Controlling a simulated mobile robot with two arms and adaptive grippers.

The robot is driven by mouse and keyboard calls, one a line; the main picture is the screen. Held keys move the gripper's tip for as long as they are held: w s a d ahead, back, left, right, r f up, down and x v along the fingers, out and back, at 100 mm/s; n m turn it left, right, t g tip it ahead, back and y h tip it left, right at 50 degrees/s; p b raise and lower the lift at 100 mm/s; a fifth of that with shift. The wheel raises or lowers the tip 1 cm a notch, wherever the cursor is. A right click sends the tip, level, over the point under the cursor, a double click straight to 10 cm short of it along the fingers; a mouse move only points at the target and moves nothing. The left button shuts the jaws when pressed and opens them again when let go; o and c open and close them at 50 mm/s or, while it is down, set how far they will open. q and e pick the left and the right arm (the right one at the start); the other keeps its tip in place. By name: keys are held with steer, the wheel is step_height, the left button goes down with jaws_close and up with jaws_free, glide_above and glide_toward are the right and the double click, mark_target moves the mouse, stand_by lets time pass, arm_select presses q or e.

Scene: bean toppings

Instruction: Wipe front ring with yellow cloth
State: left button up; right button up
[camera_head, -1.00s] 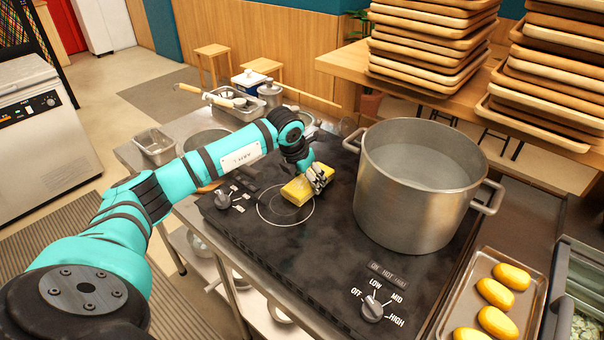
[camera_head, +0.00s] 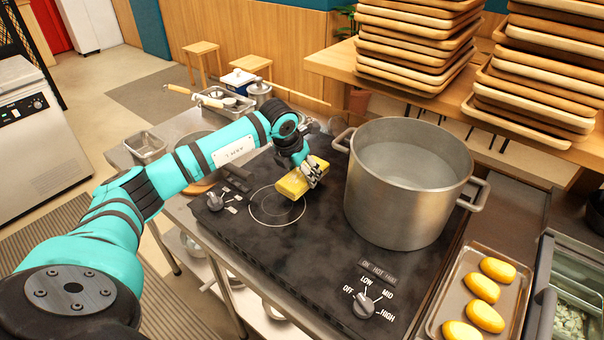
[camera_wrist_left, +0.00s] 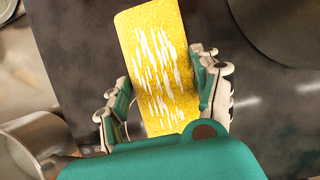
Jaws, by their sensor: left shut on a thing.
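The yellow cloth (camera_head: 292,186) is a thick, block-like yellow piece. My left gripper (camera_head: 314,171) is shut on it, and the fingers (camera_wrist_left: 165,98) sit on both its sides in the left wrist view. White streaks show on the cloth's face (camera_wrist_left: 160,62) there. The front ring (camera_head: 251,208) is a thin pale circle with a smaller circle inside on the black cooktop (camera_head: 300,265). The cloth is over the ring's far right part and hides some of it; I cannot tell whether it touches the surface. My right gripper is not in view.
A large steel pot (camera_head: 405,210) stands on the cooktop right of the cloth. A knob (camera_head: 363,306) is at the near edge, another (camera_head: 215,201) at the left. A tray (camera_head: 447,290) of yellow pieces lies right. Cooktop before the ring is clear.

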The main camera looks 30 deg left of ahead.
arm_select(q)
steer(key=shift+r+p, duration=1.3)
steer(key=shift+r, duration=1.3)
steer(key=shift+a, duration=0.1)
